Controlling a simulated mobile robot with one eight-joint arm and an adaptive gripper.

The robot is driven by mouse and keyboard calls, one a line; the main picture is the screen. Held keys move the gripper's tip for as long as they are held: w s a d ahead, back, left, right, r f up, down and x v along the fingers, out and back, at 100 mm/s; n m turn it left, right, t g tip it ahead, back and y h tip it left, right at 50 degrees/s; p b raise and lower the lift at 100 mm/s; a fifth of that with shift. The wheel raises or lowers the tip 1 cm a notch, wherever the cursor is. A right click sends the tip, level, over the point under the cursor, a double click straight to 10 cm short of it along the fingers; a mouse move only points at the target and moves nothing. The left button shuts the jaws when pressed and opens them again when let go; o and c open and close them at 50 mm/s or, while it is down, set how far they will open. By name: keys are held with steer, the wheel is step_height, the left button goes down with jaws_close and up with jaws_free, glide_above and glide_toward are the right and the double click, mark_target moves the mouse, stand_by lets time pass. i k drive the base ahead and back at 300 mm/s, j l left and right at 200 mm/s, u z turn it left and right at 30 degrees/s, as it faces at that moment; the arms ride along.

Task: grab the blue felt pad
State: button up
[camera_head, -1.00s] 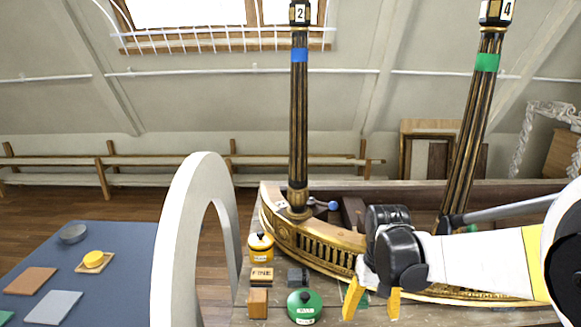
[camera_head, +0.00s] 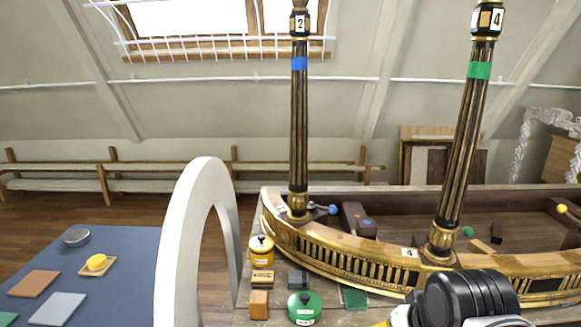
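A small flat blue disc (camera_head: 367,222), which looks like the blue felt pad, lies on or against a dark wooden piece inside the console frame. It is small, so its material cannot be told. A similar green disc (camera_head: 467,231) lies farther right inside the frame. Only a bit of yellow finger shows; the rest is cut off or hidden by my black wrist. Whether it holds anything cannot be seen.
The gilt console (camera_head: 345,252) has upright legs with blue and green bands. A blue-tipped knob (camera_head: 333,209) is beside the blue-banded leg. On the bench stand a yellow pot (camera_head: 261,249), a green pot (camera_head: 304,307) and small blocks. A blue-topped table (camera_head: 130,262) is left.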

mark_target(355, 300)
steer(key=i+u, duration=0.1)
steer(key=u, duration=0.25)
steer(key=i+u, duration=0.15)
steer(key=u, duration=0.2)
steer(key=i+u, duration=0.1)
steer(key=u, duration=0.25)
